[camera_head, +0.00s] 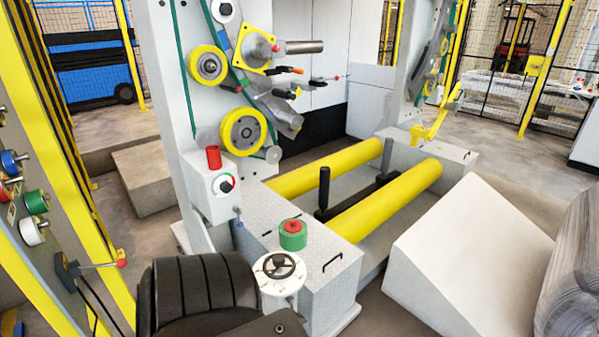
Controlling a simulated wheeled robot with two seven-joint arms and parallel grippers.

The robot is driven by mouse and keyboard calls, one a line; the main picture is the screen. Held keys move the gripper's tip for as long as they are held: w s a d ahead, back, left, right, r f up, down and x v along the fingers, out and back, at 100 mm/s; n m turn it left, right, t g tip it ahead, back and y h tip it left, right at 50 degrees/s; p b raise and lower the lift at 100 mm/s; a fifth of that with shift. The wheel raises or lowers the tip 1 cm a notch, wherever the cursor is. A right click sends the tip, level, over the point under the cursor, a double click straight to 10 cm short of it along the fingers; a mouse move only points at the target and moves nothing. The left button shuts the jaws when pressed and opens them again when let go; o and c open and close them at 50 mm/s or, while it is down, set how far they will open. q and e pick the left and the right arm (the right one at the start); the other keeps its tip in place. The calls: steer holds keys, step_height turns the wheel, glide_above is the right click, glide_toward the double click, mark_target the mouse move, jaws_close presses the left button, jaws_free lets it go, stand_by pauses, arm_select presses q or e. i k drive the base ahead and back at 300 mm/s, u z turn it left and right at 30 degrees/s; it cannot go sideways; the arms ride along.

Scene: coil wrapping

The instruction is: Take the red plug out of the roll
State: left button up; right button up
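A green roll (293,241) sits on the grey checkered metal top of the machine's base, near the middle of the head view. A red plug (293,227) sits in the roll's centre, with its top showing above the green rim. Its lower part is hidden inside the roll. Neither of my grippers is in view, so nothing is seen touching the plug or the roll.
A white control box (212,190) with a red cylinder (213,157) on top is behind left. Yellow rollers (385,203) lie right. A white wedge block (470,260) fills the front right.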

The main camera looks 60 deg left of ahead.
mark_target(292, 226)
steer(key=u, duration=0.65)
steer(key=i, duration=1)
steer(key=u, duration=1.05)
steer(key=i, duration=0.2)
steer(key=u, duration=0.2)
